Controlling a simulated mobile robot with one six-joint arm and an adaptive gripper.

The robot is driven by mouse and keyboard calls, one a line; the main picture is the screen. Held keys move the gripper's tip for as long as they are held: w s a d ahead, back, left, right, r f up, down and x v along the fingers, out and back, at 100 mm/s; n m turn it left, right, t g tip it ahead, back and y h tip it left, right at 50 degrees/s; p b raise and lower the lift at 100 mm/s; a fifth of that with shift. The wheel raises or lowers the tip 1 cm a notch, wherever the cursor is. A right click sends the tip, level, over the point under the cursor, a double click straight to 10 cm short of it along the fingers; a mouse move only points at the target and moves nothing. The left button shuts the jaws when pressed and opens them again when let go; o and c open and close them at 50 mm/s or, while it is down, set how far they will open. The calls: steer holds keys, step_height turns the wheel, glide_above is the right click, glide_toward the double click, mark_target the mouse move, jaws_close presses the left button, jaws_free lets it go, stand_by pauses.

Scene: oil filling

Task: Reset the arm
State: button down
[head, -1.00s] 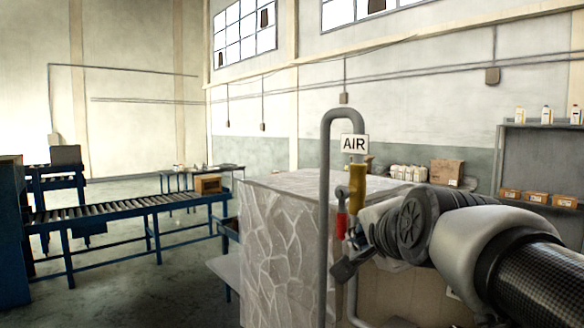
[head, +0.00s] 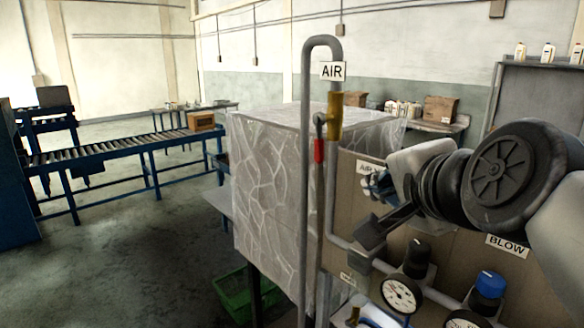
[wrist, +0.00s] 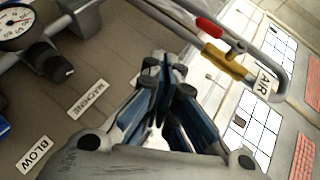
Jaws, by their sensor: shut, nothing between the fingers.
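My gripper (head: 366,246) is in front of the brown panel, lower right of the air valve in the head view. Its dark fingers are shut and empty; in the wrist view the gripper (wrist: 168,82) shows its fingertips close together. The grey air pipe (head: 305,190) bends over at the top and carries an AIR sign (head: 333,71). A yellow fitting (head: 334,115) and a red valve handle (head: 319,150) are on it. The handle hangs down, apart from the gripper. The red handle (wrist: 208,27) and yellow fitting (wrist: 228,62) also show in the wrist view.
The panel (head: 345,200) carries gauges (head: 401,295), a blue knob (head: 490,284) and a BLOW label (head: 507,246), close to my arm. A green crate (head: 232,302) lies below. Open floor and a roller conveyor (head: 110,150) are at left.

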steer(key=shift+a+f, duration=0.1)
steer(key=s+a+f+n+g, duration=0.1)
steer(key=s+f+n+g, duration=0.3)
steer(key=s+f+n, duration=0.3)
steer(key=s+a+f+n+g, duration=0.1)
steer(key=s+f+n+g, duration=0.3)
steer(key=f, duration=1.4)
steer(key=s+n, duration=0.3)
steer(key=s, duration=0.4)
steer(key=shift+s+a+f+n+g, duration=0.15)
steer(key=shift+f+n+g, duration=0.15)
steer(key=shift+g, duration=0.1)
